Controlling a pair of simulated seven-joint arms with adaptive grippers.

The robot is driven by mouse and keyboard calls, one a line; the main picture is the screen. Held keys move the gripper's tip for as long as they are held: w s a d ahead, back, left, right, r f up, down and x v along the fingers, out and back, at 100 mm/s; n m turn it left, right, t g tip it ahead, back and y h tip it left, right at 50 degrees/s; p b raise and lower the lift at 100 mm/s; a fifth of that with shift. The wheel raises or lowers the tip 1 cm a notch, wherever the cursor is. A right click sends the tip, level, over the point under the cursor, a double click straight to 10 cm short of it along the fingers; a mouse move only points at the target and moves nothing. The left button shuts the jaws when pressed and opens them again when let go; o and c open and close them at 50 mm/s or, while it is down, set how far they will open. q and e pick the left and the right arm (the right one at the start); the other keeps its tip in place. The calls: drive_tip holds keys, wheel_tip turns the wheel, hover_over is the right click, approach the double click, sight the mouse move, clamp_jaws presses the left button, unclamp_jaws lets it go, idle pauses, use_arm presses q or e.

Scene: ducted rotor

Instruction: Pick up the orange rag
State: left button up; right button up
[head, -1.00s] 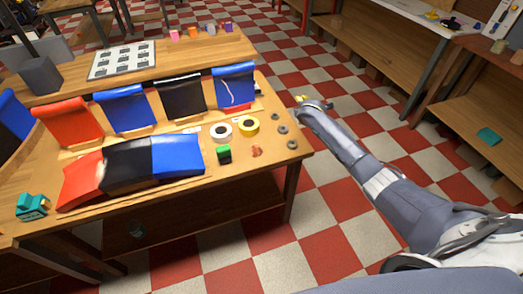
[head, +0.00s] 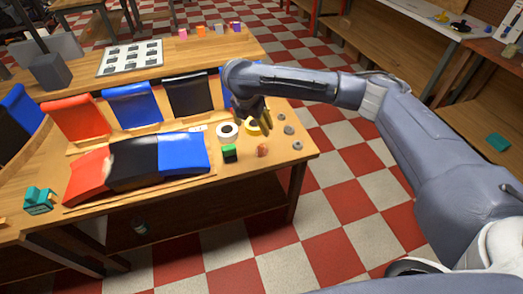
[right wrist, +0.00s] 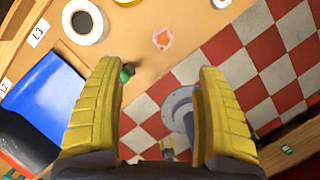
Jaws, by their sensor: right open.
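The orange rag (head: 262,150) is a small crumpled piece lying on the wooden table near its right front edge. It also shows in the right wrist view (right wrist: 163,39), beyond the fingertips and between them in the picture. My right gripper (head: 258,118) hangs above the table over the tape rolls, behind the rag in the head view. In the right wrist view its yellow fingers (right wrist: 158,72) are wide apart with nothing between them.
A green block (head: 229,152) sits left of the rag. A white tape roll (head: 228,130) and a yellow tape roll (head: 252,128) lie behind it. Grey rings (head: 289,130) lie to its right.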

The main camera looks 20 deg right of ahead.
sight(261, 146)
drive_tip(key=x, duration=1.7)
drive_tip(key=shift+s+d+f, duration=0.15)
drive_tip(key=shift+s+d, duration=0.05)
drive_tip(key=shift+s, duration=0.1)
drive_tip(key=shift+c, duration=0.2)
drive_tip(key=c, duration=1.3)
